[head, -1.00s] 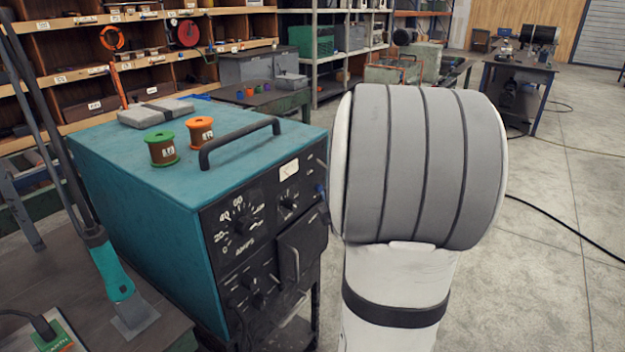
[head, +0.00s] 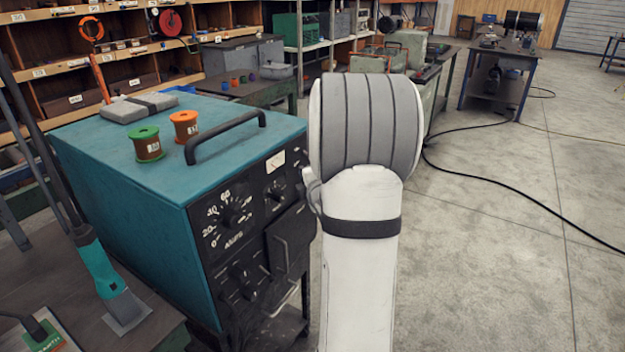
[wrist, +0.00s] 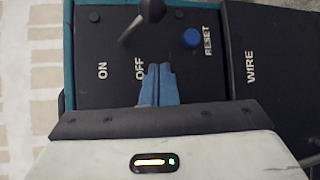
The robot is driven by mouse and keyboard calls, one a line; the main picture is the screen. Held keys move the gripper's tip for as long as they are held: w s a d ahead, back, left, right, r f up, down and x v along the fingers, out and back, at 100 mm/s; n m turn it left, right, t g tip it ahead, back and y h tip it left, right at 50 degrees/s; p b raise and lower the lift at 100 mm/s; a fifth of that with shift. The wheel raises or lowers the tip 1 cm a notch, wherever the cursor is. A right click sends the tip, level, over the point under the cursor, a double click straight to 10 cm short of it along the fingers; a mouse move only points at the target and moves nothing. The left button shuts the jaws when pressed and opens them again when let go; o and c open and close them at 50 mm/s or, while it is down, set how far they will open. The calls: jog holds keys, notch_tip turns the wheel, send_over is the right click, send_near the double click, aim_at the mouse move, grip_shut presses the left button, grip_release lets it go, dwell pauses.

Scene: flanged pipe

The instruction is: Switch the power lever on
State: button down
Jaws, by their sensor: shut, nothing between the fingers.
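The power lever (wrist: 152,9) is a black lever with a rounded knob on the dark panel of a teal power unit (head: 120,215). In the wrist view its knob is at the top, beside the OFF label (wrist: 139,68), and its shaft slants down-left. The ON label (wrist: 103,70) is further left. My gripper (wrist: 159,68) has its blue fingers closed together with nothing between them, just below the lever and right beside OFF. A gap shows between fingertips and lever; I cannot tell their depth apart. The head view shows neither gripper nor lever.
A blue RESET button (wrist: 191,38) sits right of the lever, and a small green round part (wrist: 94,16) above ON. In the head view, two spools (head: 184,125) and a black handle (head: 225,136) are on the unit's top. A black cable (head: 500,183) crosses the open floor.

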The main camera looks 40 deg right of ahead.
jog(key=d, duration=0.1)
jog(key=d+p, duration=0.1)
jog(key=s+d, duration=0.1)
jog(key=shift+d+r, duration=0.25)
jog(key=shift+d, duration=0.05)
